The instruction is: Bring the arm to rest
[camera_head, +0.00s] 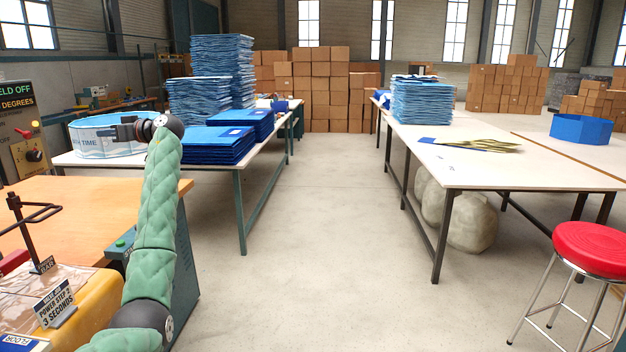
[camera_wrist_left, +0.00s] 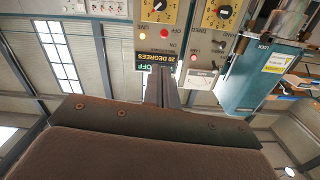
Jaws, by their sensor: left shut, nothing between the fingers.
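My left arm, in a green padded cover, rises at the left of the head view. Its dark gripper (camera_head: 118,131) points left, in front of a light blue round container with lettering (camera_head: 90,150). In the left wrist view the gripper fingers (camera_wrist_left: 161,88) are together with nothing between them. Beyond them is a control panel (camera_wrist_left: 168,35) with dials, lights and a small "20 degrees" display. My right arm and gripper are not in view.
A welding machine with an orange worktop (camera_head: 100,205) stands close at left. Blue folded stacks (camera_head: 218,145) lie on the left table. A right table (camera_head: 500,165) and a red stool (camera_head: 592,248) stand across a clear aisle. Cardboard boxes (camera_head: 320,85) are at the back.

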